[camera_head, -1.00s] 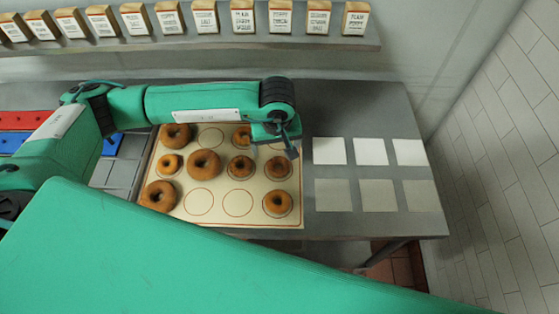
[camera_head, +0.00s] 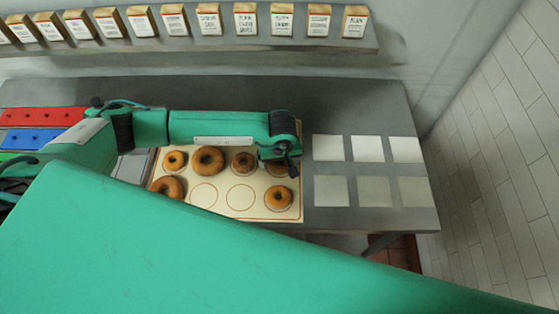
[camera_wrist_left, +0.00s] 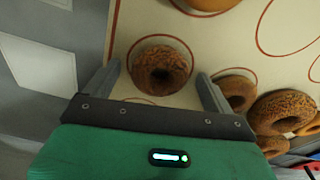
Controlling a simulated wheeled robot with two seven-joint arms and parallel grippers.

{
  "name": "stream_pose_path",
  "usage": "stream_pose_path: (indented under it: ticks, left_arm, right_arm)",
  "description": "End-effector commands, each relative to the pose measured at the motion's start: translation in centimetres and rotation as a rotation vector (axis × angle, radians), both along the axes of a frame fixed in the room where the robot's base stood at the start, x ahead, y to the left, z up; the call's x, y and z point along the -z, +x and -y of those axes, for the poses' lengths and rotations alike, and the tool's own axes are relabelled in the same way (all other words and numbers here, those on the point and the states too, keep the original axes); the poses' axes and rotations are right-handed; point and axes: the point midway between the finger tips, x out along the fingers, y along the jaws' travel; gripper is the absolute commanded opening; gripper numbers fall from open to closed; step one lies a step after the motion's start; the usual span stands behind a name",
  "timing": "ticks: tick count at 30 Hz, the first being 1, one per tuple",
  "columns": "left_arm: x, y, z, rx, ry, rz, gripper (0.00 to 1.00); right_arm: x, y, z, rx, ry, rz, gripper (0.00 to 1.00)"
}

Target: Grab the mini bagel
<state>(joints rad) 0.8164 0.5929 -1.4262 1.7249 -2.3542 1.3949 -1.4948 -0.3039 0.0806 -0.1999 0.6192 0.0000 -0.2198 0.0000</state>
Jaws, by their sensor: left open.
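A small brown bagel (camera_wrist_left: 160,70) lies in a printed ring on the cream mat (camera_wrist_left: 122,88). In the head view this bagel (camera_head: 272,168) is partly hidden by my left gripper (camera_head: 290,166). In the left wrist view the gripper (camera_wrist_left: 159,76) is open, with one finger on each side of the bagel. I cannot tell whether the fingers touch it. Another small bagel (camera_head: 244,162) and a large bagel (camera_head: 208,151) lie in the same row. My right gripper is not in view.
A bagel (camera_head: 278,204) lies nearer me in a front ring, another (camera_head: 168,188) at the front left. White and grey squares (camera_head: 367,148) lie right of the mat. Red (camera_head: 42,117) and blue trays are at left. A shelf of labelled bags (camera_head: 245,22) runs along the back.

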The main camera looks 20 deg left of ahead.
Motion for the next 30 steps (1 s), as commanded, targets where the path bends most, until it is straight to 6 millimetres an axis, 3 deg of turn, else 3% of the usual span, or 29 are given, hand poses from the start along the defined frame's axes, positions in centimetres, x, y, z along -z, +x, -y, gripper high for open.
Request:
stream_pose_path:
  ticks: [3, 10, 23, 26, 30]
  left_arm:
    - [0.0, 0.0, 0.0, 0.0, 0.0, 0.0, 0.85]
    - [0.0, 0.0, 0.0, 0.0, 0.0, 0.0, 0.4]
    - [-0.8, 0.1, 0.0, -0.001, -0.002, 0.002, 0.39]
    - [-1.9, 0.2, 0.0, 0.0, -0.002, 0.003, 0.39]
    - [-4.9, 0.2, 0.0, 0.002, -0.003, 0.006, 0.39]
  right_arm:
    - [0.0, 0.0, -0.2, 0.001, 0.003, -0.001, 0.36]
    - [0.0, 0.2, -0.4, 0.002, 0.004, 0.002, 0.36]
    - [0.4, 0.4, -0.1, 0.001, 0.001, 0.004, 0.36]
    - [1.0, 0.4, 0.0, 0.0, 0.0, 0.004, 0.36]
    - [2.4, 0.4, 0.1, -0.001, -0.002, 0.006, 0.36]
